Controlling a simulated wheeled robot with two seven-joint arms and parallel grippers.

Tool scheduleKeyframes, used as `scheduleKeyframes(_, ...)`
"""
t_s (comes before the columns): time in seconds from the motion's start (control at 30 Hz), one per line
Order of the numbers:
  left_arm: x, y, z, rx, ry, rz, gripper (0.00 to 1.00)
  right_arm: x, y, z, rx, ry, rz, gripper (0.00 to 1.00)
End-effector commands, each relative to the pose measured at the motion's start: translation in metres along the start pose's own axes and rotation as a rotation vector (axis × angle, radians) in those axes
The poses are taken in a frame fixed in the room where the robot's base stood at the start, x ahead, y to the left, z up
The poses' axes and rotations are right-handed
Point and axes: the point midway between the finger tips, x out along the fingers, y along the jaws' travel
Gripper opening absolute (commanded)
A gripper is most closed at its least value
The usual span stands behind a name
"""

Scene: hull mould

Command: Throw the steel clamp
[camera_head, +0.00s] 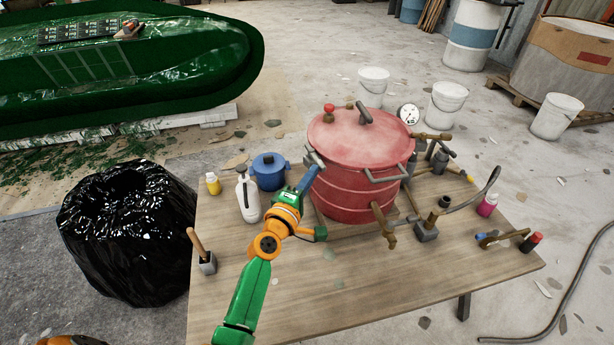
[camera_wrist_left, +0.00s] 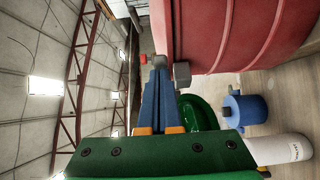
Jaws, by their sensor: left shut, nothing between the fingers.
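A grey steel clamp (camera_head: 316,157) sits at the left rim of the red lidded pot (camera_head: 345,190). In the left wrist view it appears as a grey block (camera_wrist_left: 182,73) against the pot's red wall. My left gripper (camera_head: 311,170) reaches to that rim from the front left. Its blue fingers (camera_wrist_left: 158,68) are together and empty, with their tips right beside the clamp. I cannot tell whether they touch it. The fingers partly cover the clamp in the head view. My right gripper is not in view.
A black bag-lined bin (camera_head: 125,240) stands left of the wooden table (camera_head: 400,290). The table's front is mostly clear.

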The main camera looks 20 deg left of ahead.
Motion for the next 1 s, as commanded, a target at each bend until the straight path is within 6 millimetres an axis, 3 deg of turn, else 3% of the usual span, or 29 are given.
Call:
scheduleKeyframes(0.5,0.01,0.001,0.016,-0.001,-0.01,0.001,0.0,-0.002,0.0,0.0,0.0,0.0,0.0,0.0)
scheduleKeyframes(1.0,0.011,0.002,0.019,-0.002,-0.014,0.002,0.0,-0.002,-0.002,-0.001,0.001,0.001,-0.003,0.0)
